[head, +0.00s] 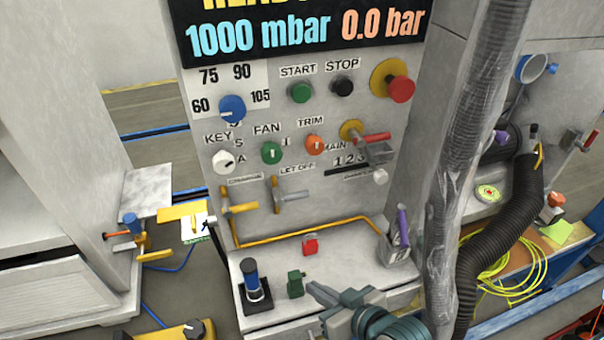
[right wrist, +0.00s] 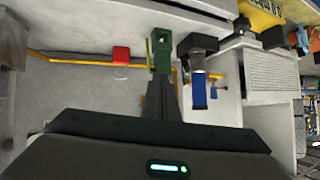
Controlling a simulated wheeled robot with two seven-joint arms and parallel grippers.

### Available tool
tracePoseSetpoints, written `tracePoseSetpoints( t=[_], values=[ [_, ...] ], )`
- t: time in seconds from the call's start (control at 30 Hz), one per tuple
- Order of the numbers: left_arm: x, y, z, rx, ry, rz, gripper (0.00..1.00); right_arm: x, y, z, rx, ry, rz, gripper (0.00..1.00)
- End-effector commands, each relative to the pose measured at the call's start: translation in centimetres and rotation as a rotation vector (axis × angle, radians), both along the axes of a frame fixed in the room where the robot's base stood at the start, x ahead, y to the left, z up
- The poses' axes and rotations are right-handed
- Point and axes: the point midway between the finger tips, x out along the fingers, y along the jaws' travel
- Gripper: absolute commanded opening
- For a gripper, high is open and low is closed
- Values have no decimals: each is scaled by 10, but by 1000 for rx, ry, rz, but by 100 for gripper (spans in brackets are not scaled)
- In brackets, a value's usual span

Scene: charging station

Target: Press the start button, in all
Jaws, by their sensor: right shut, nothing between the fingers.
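The start button (head: 300,93) is a round green button below the START label on the upright grey panel, in the upper middle of the head view. A black stop button (head: 342,86) sits just to its right. My right gripper (head: 312,288) is shut and empty, low in front of the panel, well below the start button. In the right wrist view its closed fingertips (right wrist: 160,82) lie close to a small green block (right wrist: 161,50); I cannot tell whether they touch. The start button cannot be made out in the right wrist view. My left gripper is not in view.
A ledge below the panel holds a blue-and-black cylinder (head: 251,282), the green block (head: 296,284) and a small red block (head: 310,245). A red emergency knob (head: 400,89) and several dials surround the buttons. A thick grey hose (head: 466,130) hangs to the right.

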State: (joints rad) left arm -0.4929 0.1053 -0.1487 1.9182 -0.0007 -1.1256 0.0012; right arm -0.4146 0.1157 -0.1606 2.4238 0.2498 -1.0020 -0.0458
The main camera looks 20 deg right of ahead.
Motion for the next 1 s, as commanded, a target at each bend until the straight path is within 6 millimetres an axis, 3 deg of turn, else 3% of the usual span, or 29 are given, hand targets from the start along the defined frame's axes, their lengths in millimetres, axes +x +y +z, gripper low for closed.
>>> tracePoseSetpoints(
  t=[0.2, 0.5, 0.77, 1.0],
  values=[
    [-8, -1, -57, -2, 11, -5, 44, 38, 19, 55, 124, -204, 12, 0],
    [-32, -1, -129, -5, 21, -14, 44, 73, 31, 136, 301, -475, 4, 0],
    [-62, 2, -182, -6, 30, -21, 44, 89, 26, 206, 463, -696, -24, 0],
    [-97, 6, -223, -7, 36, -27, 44, 93, 10, 266, 618, -890, -70, 0]
  ],
)
